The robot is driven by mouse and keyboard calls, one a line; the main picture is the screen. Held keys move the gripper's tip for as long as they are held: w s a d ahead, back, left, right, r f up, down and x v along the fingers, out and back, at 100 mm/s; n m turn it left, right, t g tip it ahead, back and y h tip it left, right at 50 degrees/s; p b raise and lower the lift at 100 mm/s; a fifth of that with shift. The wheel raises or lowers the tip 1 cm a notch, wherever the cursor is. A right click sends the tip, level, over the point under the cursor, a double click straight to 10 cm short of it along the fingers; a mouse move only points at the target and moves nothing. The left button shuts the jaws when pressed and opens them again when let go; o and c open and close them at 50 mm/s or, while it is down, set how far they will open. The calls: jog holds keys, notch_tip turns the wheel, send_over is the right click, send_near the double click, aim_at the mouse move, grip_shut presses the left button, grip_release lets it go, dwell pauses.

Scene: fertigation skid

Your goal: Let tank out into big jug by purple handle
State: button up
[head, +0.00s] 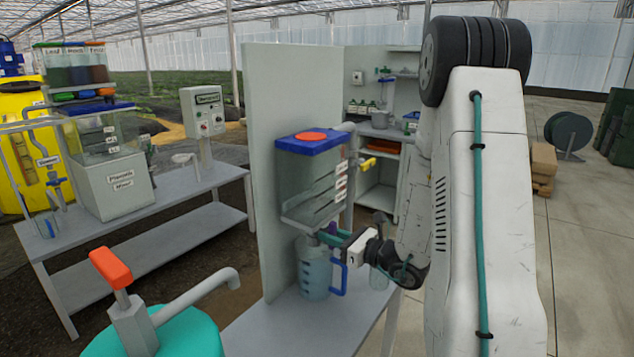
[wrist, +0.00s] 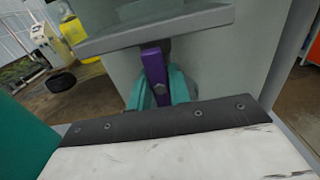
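The clear tank (head: 312,195) with a blue lid and orange cap hangs on the grey panel. The big jug (head: 314,272), bluish with a blue handle, stands on the bench below its outlet. My gripper (head: 330,238) reaches in from the right, just under the tank and above the jug. In the wrist view the purple handle (wrist: 155,75) stands between the teal fingers of my gripper (wrist: 159,88), which look closed against both its sides. In the head view the purple handle is mostly hidden by my gripper. I cannot make out liquid flowing.
A yellow handle (head: 368,162) sticks out to the right of the tank. A teal drum (head: 180,335) with an orange-handled pump (head: 112,268) stands front left.

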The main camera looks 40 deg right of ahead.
grip_shut()
jog(key=m, duration=0.8)
jog(key=shift+m, duration=0.4)
jog(key=m, duration=0.4)
jog(key=shift+c, duration=0.9)
grip_release()
jog(key=m, duration=0.6)
jog(key=o, duration=0.9)
jog(key=shift+o, duration=0.2)
jog(key=shift+s, duration=0.1)
